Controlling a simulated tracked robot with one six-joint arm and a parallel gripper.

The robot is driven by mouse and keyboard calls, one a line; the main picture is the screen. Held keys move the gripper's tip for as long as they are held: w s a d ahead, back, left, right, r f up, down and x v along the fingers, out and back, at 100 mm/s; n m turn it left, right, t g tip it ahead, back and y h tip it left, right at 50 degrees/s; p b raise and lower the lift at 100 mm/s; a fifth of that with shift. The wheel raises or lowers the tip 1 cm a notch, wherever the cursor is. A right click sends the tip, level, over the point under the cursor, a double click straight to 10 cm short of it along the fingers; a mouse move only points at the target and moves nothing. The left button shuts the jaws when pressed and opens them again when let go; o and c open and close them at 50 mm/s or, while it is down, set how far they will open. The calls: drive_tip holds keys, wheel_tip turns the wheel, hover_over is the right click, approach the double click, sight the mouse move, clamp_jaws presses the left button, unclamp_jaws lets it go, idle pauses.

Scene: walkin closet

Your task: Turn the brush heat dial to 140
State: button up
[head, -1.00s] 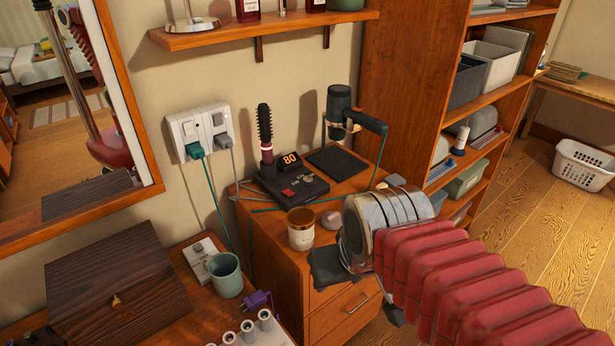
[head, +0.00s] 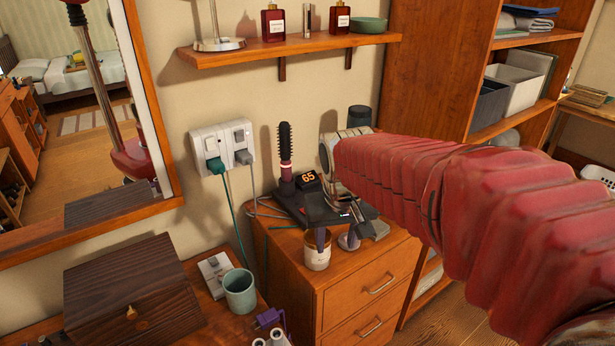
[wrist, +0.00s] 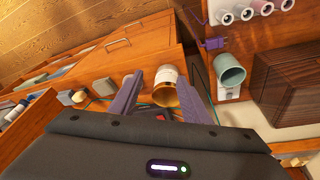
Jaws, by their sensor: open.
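The hot brush (head: 286,152) stands upright at the left of its dark base (head: 288,200) on the wooden cabinet. A small display (head: 308,177) on the base shows 65 in orange. My gripper (head: 336,240) is open and points down over the front right of the base, with nothing between its fingers that I can see held. In the wrist view my gripper (wrist: 162,78) shows two purple fingers apart, with a jar beyond them and a small red part of the base (wrist: 160,116) between them. I cannot make out the heat dial; my wrist and arm cover much of the base.
A lidless-looking jar (head: 317,254) stands close to the fingers at the cabinet's front. A green cup (head: 239,292) and a wooden box (head: 130,295) are to the left. A wall socket (head: 223,146) with cords is behind. A shelf (head: 290,50) hangs above.

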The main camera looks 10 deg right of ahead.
drive_tip(key=w+d+r+m, duration=0.1)
drive_tip(key=w+m, duration=0.1)
drive_tip(key=w, duration=0.9)
drive_tip(key=w+d+r+m+t+h, duration=0.1)
drive_tip(key=w+r+m, duration=0.1)
drive_tip(key=w, duration=0.9)
drive_tip(key=shift+w+r+m+h, duration=0.3)
drive_tip(key=shift+w+m, duration=0.1)
drive_tip(key=shift+m, duration=0.2)
drive_tip(key=shift+f, duration=0.1)
drive_tip(key=x, duration=1.3)
drive_tip(key=shift+w+f, duration=0.1)
drive_tip(key=shift+f, duration=0.25)
drive_tip(key=shift+c, duration=0.4)
drive_tip(key=c, duration=1)
drive_tip(key=shift+o, duration=0.2)
